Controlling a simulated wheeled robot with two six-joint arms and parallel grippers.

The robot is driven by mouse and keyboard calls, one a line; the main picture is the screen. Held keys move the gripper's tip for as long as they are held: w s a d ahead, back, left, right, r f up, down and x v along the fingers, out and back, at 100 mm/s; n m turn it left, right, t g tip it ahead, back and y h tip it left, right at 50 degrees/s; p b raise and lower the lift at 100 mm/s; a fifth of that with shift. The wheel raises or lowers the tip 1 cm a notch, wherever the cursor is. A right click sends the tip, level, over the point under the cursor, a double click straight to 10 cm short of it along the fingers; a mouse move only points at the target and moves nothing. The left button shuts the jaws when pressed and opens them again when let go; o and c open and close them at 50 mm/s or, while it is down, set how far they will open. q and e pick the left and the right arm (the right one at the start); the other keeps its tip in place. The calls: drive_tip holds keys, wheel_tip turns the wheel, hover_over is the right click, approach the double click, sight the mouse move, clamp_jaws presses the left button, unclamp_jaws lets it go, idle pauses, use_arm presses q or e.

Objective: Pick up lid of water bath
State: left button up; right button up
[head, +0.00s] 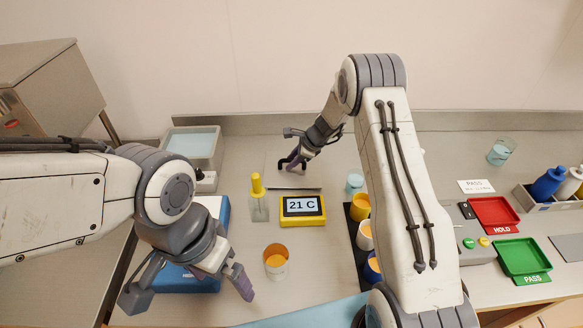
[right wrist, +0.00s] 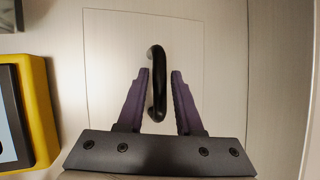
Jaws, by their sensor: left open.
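The lid (right wrist: 112,50) is a flat, pale square plate with a black bar handle (right wrist: 157,70), lying on the bench in the right wrist view. In the head view the lid (head: 272,174) is partly hidden by my right gripper (head: 291,164). In the right wrist view that gripper (right wrist: 160,95) is open, with a purple finger on each side of the handle. The left finger is close to the handle; a gap shows on the right. The water bath (head: 194,142), a grey open tank with pale blue water, stands at the back left. My left gripper (head: 188,292) is open and empty at front left.
A yellow display reading 21 C (head: 303,209) and a yellow-capped bottle (head: 258,200) stand near the lid. An orange-filled cup (head: 276,262) is in front. A black rack (head: 352,235) holds several cups. Red (head: 493,212) and green (head: 523,256) trays are at right.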

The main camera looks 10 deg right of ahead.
clamp_jaws()
idle(1.4)
